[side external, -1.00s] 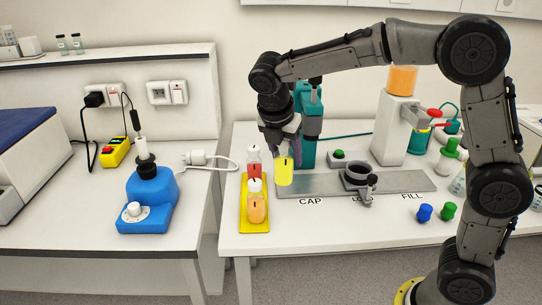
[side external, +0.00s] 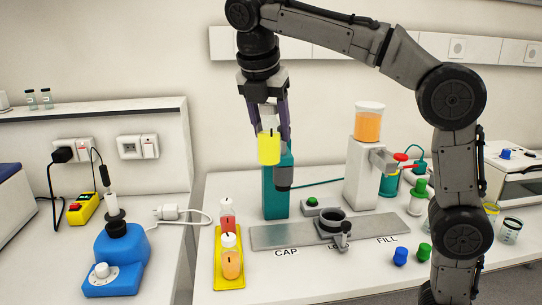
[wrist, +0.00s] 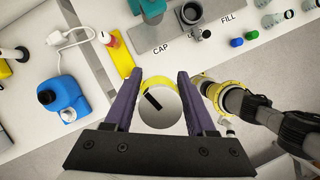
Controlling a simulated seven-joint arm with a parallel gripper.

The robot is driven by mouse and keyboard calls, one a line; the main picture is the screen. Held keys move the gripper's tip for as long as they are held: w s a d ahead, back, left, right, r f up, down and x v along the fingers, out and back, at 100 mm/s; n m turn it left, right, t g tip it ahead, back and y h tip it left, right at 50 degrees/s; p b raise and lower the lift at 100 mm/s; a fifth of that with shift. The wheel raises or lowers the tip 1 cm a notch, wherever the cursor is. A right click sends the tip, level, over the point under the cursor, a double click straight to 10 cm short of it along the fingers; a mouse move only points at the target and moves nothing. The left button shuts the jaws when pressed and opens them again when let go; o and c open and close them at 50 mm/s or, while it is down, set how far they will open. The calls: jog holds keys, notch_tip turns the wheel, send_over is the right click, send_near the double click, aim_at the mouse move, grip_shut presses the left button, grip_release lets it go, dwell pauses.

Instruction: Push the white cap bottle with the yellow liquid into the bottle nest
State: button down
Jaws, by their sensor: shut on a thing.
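The bottle with yellow liquid (side external: 269,149) hangs upright in my gripper (side external: 268,132), high above the bench. Its pale cap end is between the fingers. My gripper is shut on it. In the wrist view, the white cap (wrist: 160,108) lies between the purple fingers of my gripper (wrist: 155,80), with a yellow rim and a dark mark showing. A dark ring-shaped holder (side external: 331,222), perhaps the bottle nest, stands on the grey metal plate (side external: 275,237), lower and to the right of the bottle. Its opening looks empty.
A yellow tray (side external: 229,284) holds a red and an orange bottle. A teal post (side external: 275,195) stands close behind the held bottle. A white dispenser (side external: 362,175) stands at the back right. Blue and green caps (side external: 400,256) lie on the front right of the bench.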

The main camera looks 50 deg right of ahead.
jog(key=d+m+g, duration=0.1)
jog(key=d+m, duration=0.3)
jog(key=d, duration=1)
jog(key=m+g, duration=0.2)
jog(key=m, duration=0.1)
send_over(340, 216)
jog(key=a, duration=0.1)
jog(key=shift+w+a+f, duration=0.1)
jog(key=shift+w+f, duration=0.05)
jog(key=shift+f, duration=4.1)
jog(key=shift+w+a+f, duration=0.1)
jog(key=shift+a+f, duration=0.05)
jog(key=shift+f, duration=4.05)
jog(key=shift+w+a+f, duration=0.1)
jog(key=shift+w+f, duration=0.05)
jog(key=shift+f, duration=4.1)
jog(key=shift+f, duration=1.7)
